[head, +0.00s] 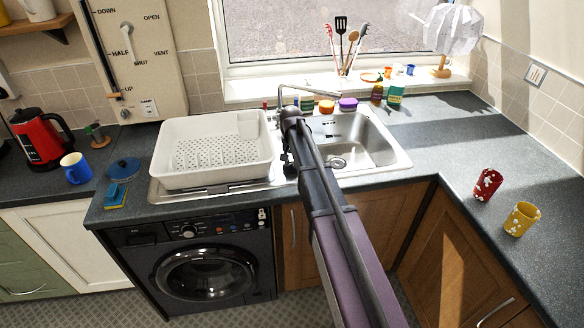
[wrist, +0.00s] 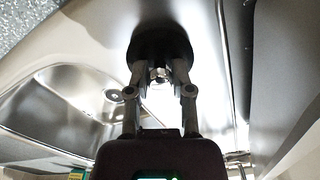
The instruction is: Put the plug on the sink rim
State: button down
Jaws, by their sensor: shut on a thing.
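The plug (wrist: 172,38) is a dark round disc with a small metal knob, seen in the wrist view just beyond my fingertips. My gripper (wrist: 160,76) is shut on the knob. The pale steel sink rim (wrist: 95,50) lies beneath and around the plug; I cannot tell whether the plug touches it. The sink basin with its drain is to the left in the wrist view. In the head view the steel sink rim (head: 402,160) is under the window, and my arm reaches over its left part. The arm hides the plug and fingertips there.
A white dish rack (head: 212,178) stands on the drainer left of the sink. The tap (head: 300,88) rises behind my gripper. Bottles and sponges line the back. Red (head: 487,184) and yellow (head: 521,219) cups stand on the right worktop. The basin looks empty.

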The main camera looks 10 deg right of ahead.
aim_at(291, 161)
jog(key=shift+f, duration=0.45)
jog(key=c, duration=0.5)
grip_release()
jog(key=shift+r, duration=0.1)
notch_tip(291, 161, up, 12)
jog(key=p, duration=1.2)
dwell(0.5)
jog(key=s+n, duration=0.4)
jog(key=s, duration=2.3)
jog(key=shift+s+n, duration=0.3)
jog(key=shift+s, duration=0.05)
jog(key=shift+d, duration=0.1)
